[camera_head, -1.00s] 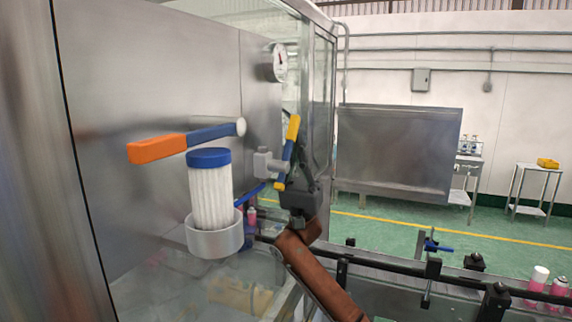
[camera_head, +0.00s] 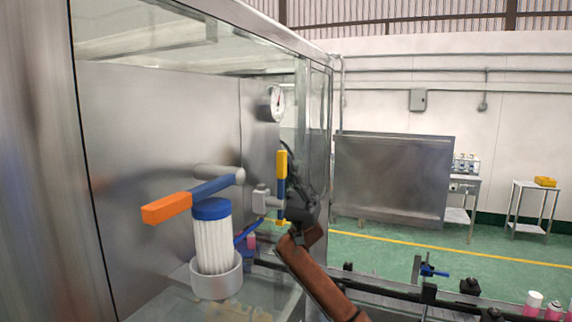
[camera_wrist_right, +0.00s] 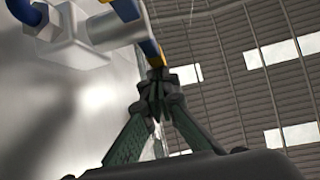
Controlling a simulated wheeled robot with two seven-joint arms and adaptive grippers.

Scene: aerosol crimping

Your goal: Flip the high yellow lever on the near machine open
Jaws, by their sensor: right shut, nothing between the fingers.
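The high yellow lever (camera_head: 282,164) has a yellow end and a blue shank and stands nearly upright on a grey valve body (camera_head: 264,200) on the near machine's steel panel. My right gripper (camera_head: 288,212) is at the lever's lower part, just right of the valve, and partly hidden against the dark wrist. In the right wrist view my fingertips (camera_wrist_right: 157,82) are shut together with nothing between them. They overlap the lower end of the blue and yellow lever (camera_wrist_right: 150,48); whether they touch it I cannot tell. My left gripper is out of view.
A blue lever with an orange handle (camera_head: 167,208) sticks out at the left, above a white filter (camera_head: 212,242) with a blue cap. A gauge (camera_head: 276,103) is above the valve. A conveyor rail (camera_head: 395,295) runs along the lower right. Open floor lies beyond.

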